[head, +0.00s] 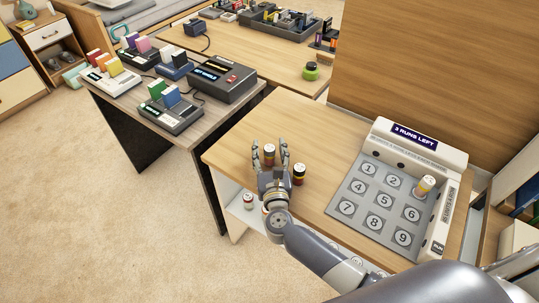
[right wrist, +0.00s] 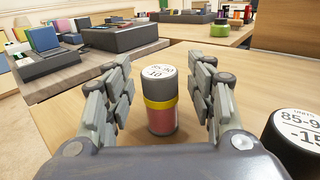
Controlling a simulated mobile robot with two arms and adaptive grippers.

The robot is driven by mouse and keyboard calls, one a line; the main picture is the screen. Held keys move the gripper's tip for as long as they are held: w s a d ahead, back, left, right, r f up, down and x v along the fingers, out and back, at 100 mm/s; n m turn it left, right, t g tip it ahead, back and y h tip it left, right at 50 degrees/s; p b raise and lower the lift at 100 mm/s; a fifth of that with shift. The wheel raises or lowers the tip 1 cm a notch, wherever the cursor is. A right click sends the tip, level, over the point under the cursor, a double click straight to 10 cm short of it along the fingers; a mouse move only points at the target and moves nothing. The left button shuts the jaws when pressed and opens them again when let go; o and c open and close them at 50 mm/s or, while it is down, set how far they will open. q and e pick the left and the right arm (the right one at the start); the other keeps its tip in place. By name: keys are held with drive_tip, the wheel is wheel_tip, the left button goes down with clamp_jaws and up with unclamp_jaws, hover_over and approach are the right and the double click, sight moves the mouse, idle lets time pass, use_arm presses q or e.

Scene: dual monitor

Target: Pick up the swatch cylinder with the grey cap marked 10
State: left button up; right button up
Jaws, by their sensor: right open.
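A swatch cylinder with a grey cap (right wrist: 160,100) stands upright on the wooden table, with a yellow band and a red body. Its white top label reads 85-90 and 10. It also shows in the head view (head: 269,150). My right gripper (head: 271,155) is open, with its fingers on either side of this cylinder; gaps show on both sides in the right wrist view (right wrist: 163,100). A second cylinder (right wrist: 297,140), dark-capped and marked -15, stands to the right, outside the fingers; it also shows in the head view (head: 299,175). My left gripper is not in view.
A device with a numbered pad (head: 380,205) and a "3 runs left" display stands on the table's right; a yellowish cylinder (head: 425,187) stands on it. A white-capped cylinder (head: 248,201) sits lower left on a shelf. Another table (head: 200,120) holds electronic boxes.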

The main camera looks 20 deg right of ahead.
drive_tip(key=c, duration=1.1)
drive_tip(key=shift+r, duration=0.1)
